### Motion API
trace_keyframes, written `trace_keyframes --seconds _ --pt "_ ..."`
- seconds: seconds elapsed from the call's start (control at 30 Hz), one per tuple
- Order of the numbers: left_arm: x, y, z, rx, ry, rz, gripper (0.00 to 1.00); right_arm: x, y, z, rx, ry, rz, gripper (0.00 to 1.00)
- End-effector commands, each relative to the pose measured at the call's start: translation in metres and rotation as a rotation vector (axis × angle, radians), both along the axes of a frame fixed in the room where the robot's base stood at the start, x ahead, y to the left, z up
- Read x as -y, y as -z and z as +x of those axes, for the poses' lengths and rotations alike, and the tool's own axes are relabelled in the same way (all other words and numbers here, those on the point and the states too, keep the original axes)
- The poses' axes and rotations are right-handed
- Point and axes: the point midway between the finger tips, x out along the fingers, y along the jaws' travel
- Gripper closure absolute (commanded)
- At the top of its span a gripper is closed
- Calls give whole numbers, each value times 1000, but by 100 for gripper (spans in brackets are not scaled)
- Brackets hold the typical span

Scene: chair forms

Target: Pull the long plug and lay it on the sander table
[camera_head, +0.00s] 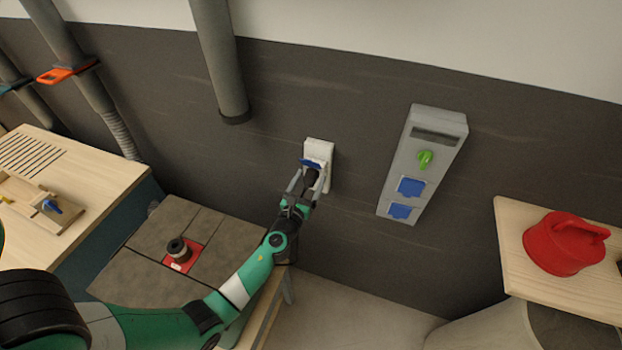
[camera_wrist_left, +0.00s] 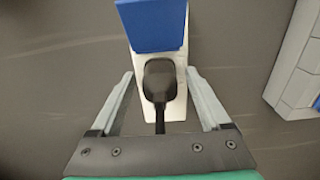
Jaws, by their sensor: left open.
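The long plug (camera_wrist_left: 158,80) is black, with a dark cord running down from it. It sits in a white wall socket (camera_head: 320,152) under a raised blue flap (camera_wrist_left: 152,25). In the head view the plug (camera_head: 311,177) shows only in part between my fingers. My left gripper (camera_head: 307,182) is open, with one grey finger on each side of the plug. In the left wrist view there are gaps between the fingers (camera_wrist_left: 160,100) and the plug. The sander table (camera_head: 140,262) is the grey-brown top at lower left, with a dark spindle (camera_head: 178,248) on a red plate. My right gripper is not in view.
A grey panel (camera_head: 397,180) with blue sockets and a green knob is right of the socket. A grey pipe (camera_head: 220,60) hangs above left. The sander table has bare room around its spindle.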

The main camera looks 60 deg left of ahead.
Motion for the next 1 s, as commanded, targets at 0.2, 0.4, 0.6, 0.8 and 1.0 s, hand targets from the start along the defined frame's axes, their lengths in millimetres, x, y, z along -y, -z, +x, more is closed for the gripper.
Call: trace_keyframes --seconds 0.2,0.4,0.6,0.8,1.0 --pt "0 0 0 0 0 0 20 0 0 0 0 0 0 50" --pt "0 0 0 0 0 0 20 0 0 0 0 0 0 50" --pt "0 0 0 0 0 0 20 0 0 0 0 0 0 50" --pt "0 0 0 0 0 0 51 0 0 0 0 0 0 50" --pt "0 0 0 0 0 0 87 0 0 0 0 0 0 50"
